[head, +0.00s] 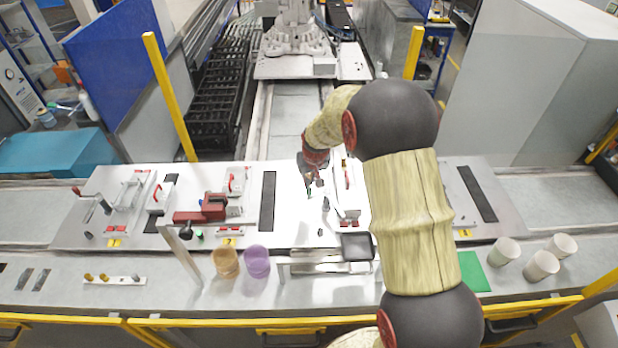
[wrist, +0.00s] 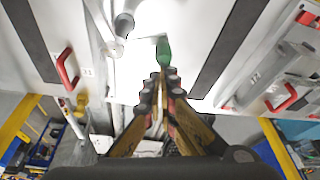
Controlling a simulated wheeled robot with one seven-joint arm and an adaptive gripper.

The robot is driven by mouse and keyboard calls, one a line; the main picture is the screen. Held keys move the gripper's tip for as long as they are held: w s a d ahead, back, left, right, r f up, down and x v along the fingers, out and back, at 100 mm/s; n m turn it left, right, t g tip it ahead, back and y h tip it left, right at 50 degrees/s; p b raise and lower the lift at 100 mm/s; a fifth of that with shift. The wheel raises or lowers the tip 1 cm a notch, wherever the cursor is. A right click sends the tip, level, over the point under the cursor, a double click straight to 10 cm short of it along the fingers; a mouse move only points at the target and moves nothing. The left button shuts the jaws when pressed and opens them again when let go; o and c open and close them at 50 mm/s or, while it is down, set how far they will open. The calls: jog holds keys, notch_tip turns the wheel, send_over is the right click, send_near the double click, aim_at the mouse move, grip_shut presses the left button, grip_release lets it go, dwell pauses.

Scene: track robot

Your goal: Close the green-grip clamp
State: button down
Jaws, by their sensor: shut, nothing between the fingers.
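The green grip (wrist: 163,52) of the clamp stands out against the white plate (wrist: 140,70) in the wrist view, just beyond my fingertips. My gripper (wrist: 160,82) is shut with nothing between its fingers and points toward the grip. I cannot tell whether the fingertips touch it. In the head view my gripper (head: 312,183) is low over the middle of the white plate. The clamp is small there and partly hidden by the gripper, so its open or closed position is unclear.
A grey cylindrical part (wrist: 124,24) stands left of the grip. Red handles (wrist: 66,68) flank the plate. A red clamp-like tool (head: 205,210), an orange cup (head: 226,262) and a purple cup (head: 257,262) are at left. White cups (head: 503,251) stand at right. My arm hides part of the bench.

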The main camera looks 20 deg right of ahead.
jog(key=s+n+b, duration=0.1)
jog(key=b, duration=0.1)
jog(key=s+n+y+b, duration=0.1)
jog(key=n+b, duration=0.1)
jog(key=b, duration=0.1)
jog(key=shift+a+f+n, duration=0.2)
jog(key=shift+f+n, duration=0.1)
jog(key=shift+f, duration=0.1)
jog(key=s+n+b, duration=0.1)
jog(key=b, duration=0.1)
jog(key=s+n+y+b, duration=0.1)
jog(key=n+b, duration=0.1)
jog(key=b, duration=0.1)
jog(key=shift+s+d+n, duration=0.1)
jog(key=shift+n, duration=0.2)
jog(key=s+n+b, duration=0.1)
jog(key=s+d+n+g+y+b, duration=0.1)
jog(key=n+b, duration=0.2)
jog(key=shift+s+d+r+n+y, duration=0.2)
jog(key=shift+s+r+n+y, duration=0.1)
jog(key=shift+s+r, duration=0.1)
jog(key=shift+d+b, duration=0.1)
jog(key=shift+b, duration=0.25)
send_near(311, 193)
notch_tip(311, 193, up, 3)
jog(key=a, duration=0.1)
jog(key=shift+s+f+p, duration=0.15)
jog(key=shift+s+p, duration=0.2)
jog(key=shift+s, duration=0.05)
